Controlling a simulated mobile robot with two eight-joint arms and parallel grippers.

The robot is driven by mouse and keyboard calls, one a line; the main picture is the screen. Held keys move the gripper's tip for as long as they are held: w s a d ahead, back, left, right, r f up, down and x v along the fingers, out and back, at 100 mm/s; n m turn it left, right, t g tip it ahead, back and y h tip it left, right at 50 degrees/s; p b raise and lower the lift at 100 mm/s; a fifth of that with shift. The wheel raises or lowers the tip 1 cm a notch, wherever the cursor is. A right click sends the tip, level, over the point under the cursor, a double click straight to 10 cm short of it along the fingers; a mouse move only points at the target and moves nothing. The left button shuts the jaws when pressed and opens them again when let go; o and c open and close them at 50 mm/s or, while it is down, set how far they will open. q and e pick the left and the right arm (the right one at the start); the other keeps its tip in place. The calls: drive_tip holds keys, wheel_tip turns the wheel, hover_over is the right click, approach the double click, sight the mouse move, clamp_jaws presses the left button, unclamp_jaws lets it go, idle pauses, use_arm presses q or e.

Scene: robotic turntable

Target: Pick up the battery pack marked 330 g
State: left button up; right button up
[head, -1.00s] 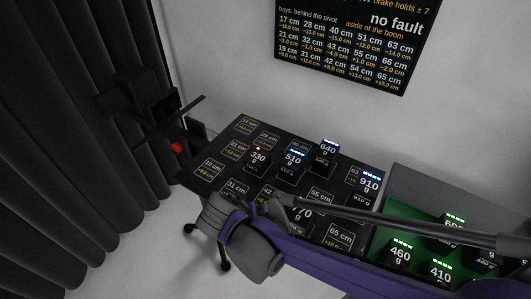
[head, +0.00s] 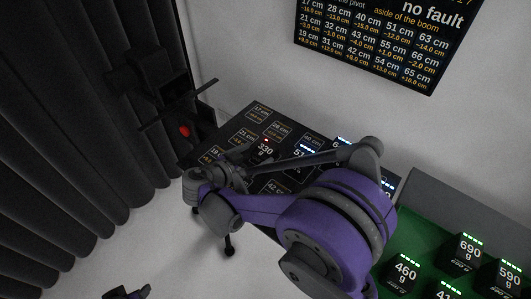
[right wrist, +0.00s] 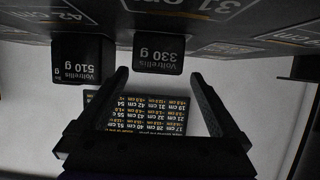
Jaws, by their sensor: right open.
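The battery pack marked 330 g (head: 265,150) is a dark block with white lettering and a red light on top. It stands on the black board (head: 262,109), which is marked with centimetre labels. In the right wrist view, upside down, the 330 g pack (right wrist: 159,52) appears beyond and between the fingertips. My right gripper (head: 244,166) is just left of and in front of the pack. Its two fingers (right wrist: 160,78) are spread, with nothing between them.
The 510 g pack (right wrist: 84,60) stands beside the 330 g pack. Further packs, including the 460 g (head: 404,270) and 690 g (head: 467,251), stand on a green surface at right. My right arm hides much of the board. A wall screen (head: 378,45) reads "no fault".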

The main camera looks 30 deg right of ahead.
sight(263, 152)
drive_tip(key=x, duration=0.5)
drive_tip(key=shift+s+d+r, duration=0.1)
drive_tip(key=shift+s+r, duration=0.05)
clamp_jaws()
